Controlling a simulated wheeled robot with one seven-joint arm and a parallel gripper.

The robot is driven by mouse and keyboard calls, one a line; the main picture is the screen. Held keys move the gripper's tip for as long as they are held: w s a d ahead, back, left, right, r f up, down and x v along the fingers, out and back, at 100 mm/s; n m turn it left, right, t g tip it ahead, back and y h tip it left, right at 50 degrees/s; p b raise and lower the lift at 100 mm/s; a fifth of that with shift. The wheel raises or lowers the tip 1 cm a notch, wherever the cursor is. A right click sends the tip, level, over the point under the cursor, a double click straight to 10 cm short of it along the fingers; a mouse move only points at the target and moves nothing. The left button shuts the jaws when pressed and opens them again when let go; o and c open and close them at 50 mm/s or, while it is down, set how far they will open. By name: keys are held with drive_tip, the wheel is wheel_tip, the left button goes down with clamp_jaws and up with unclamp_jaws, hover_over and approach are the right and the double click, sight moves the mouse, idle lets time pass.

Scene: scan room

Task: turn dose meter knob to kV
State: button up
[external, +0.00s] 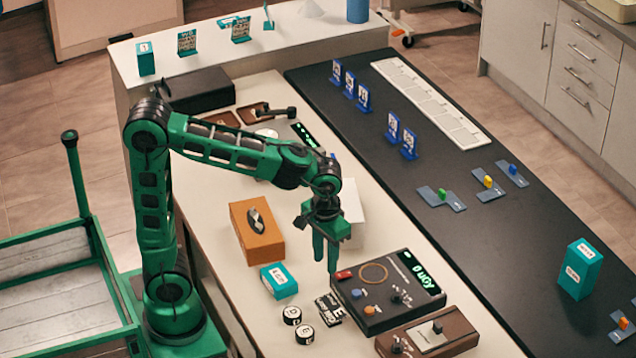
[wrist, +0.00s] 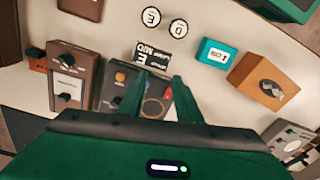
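The dose meter (external: 385,322) is a dark box with a green lit display (external: 418,271) that seems to read "0 uGy". Its black knob (external: 400,298) sits below the display; I cannot read its pointer or the kV mark. Blue and orange buttons and a brown ring are on its face. My gripper (external: 325,262) hangs fingers down, above and to the left of the meter, apart from it. In the wrist view my gripper (wrist: 160,76) shows two fingers with a gap between them, empty. They and the gripper body partly cover the dose meter (wrist: 105,85).
A brown knob box (external: 440,338) stands beside the meter. Black-and-white labelled discs (external: 292,315), a small label block (external: 329,308), a teal box (external: 279,281) and an orange box (external: 257,228) are left of it. A white box (external: 350,215) stands behind my gripper.

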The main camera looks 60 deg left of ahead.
sight(398, 289)
drive_tip(key=w+d+f+n, duration=0.1)
drive_tip(key=w+d+n, duration=0.3)
drive_tip(key=w, duration=0.5)
drive_tip(key=w+d+f+n, duration=0.1)
drive_tip(key=w+d+n, duration=0.1)
drive_tip(key=w+n, duration=0.5)
drive_tip(key=shift+m+h, duration=0.3)
drive_tip(key=shift+m, duration=0.5)
drive_tip(key=f, duration=0.3)
drive_tip(key=w+f, duration=0.1)
drive_tip(key=f, duration=0.3)
drive_tip(key=w+f, duration=0.1)
drive_tip(key=f, duration=0.2)
drive_tip(key=shift+f, duration=0.25)
clamp_jaws()
